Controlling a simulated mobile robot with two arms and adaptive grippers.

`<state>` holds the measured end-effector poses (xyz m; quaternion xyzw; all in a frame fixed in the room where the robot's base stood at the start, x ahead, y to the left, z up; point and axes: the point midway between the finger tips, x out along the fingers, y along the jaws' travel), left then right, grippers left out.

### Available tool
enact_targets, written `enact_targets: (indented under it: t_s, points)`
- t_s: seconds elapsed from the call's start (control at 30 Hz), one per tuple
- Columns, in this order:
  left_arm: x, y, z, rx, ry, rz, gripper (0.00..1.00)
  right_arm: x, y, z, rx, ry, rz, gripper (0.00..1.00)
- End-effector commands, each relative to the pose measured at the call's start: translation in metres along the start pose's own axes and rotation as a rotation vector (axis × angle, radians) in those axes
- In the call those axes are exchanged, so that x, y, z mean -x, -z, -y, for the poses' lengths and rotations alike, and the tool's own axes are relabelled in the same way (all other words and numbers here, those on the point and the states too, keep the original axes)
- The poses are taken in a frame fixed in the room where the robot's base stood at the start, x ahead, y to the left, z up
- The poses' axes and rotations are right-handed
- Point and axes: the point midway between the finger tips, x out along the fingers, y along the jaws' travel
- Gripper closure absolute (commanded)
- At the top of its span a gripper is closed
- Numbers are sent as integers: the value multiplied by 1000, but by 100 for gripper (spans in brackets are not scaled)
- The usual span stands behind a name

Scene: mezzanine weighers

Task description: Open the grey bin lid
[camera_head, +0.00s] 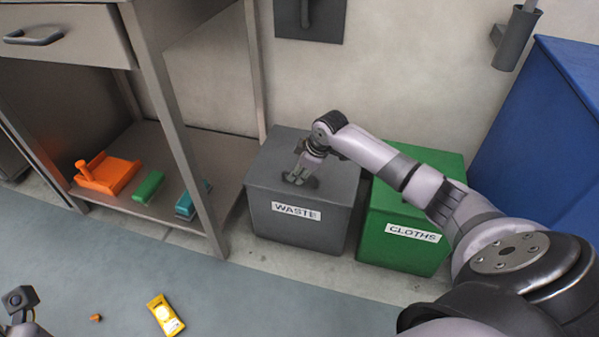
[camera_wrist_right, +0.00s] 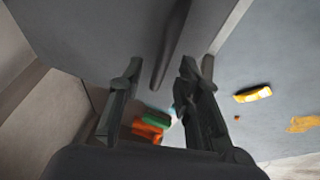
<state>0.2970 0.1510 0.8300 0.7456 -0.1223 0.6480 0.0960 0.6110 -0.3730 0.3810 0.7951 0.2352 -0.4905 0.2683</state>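The grey bin (camera_head: 294,213), labelled WASTE, stands against the wall. Its grey lid (camera_head: 262,172) looks closed and flat. My right gripper (camera_head: 300,179) is low over the middle of the lid, at a dark handle. In the right wrist view the right gripper (camera_wrist_right: 156,84) has its fingers apart, with the dark handle bar (camera_wrist_right: 171,48) between them and gaps visible on both sides. I cannot tell whether a finger touches the lid. Only part of my left gripper (camera_head: 20,301) shows at the lower left edge, and its fingers are unclear.
A green bin (camera_head: 404,245) labelled CLOTHS stands close on the right, with a large blue container (camera_head: 545,130) beyond it. A bench with a low shelf (camera_head: 150,215) is on the left, holding orange, green and teal items. A yellow object (camera_head: 165,315) lies on the floor.

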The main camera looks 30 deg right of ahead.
Motion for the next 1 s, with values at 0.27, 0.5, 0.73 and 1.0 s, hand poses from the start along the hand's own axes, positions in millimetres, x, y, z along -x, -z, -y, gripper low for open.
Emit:
enact_targets:
  t_s: [0.27,0.5,0.73,1.0]
  points:
    - [0,0,0,0,0,0,60,0,0,0,0,0,0,76]
    - [0,0,0,0,0,0,60,0,0,0,0,0,0,92]
    - [0,0,0,1,0,0,60,0,0,0,0,1,1,100]
    - [0,0,0,1,1,1,60,0,0,0,-1,1,1,100]
